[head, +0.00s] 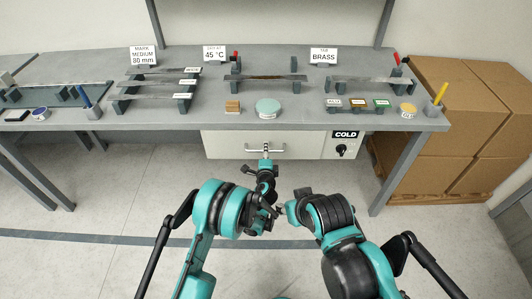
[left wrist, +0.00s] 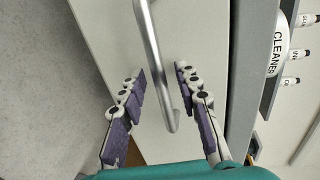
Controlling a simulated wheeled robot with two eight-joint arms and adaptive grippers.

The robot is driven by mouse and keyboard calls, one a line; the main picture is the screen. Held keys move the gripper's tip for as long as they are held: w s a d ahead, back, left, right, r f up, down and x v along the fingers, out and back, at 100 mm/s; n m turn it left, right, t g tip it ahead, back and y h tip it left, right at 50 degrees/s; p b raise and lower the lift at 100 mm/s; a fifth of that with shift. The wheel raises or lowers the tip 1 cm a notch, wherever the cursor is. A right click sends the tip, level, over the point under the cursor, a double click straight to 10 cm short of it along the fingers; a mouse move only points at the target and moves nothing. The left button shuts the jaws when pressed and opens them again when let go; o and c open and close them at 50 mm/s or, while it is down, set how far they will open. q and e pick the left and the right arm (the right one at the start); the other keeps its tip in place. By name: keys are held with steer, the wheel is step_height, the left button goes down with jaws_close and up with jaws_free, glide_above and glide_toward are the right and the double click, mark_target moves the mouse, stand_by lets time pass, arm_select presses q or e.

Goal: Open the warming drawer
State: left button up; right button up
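The warming drawer (head: 225,145) is a white front under the bench, and it looks shut. Its silver bar handle (head: 283,148) also crosses the left wrist view (left wrist: 151,45). My left gripper (head: 266,163) is right at the handle in the head view. In the left wrist view its two purple-padded fingers (left wrist: 160,72) are spread apart, with the bar between them and gaps visible on both sides. My right gripper is folded in near the left arm, and its fingers are not clear in the head view.
A panel with a COLD sign (head: 345,134) and a black knob (head: 341,150) is right of the drawer. The bench top (head: 215,118) holds racks, signs and small pieces. Cardboard boxes (head: 455,110) stand at the right. The floor before the drawer is clear.

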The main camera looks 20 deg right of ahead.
arm_select(q)
steer(key=shift+w, duration=0.1)
jaws_close()
stand_by(0.4)
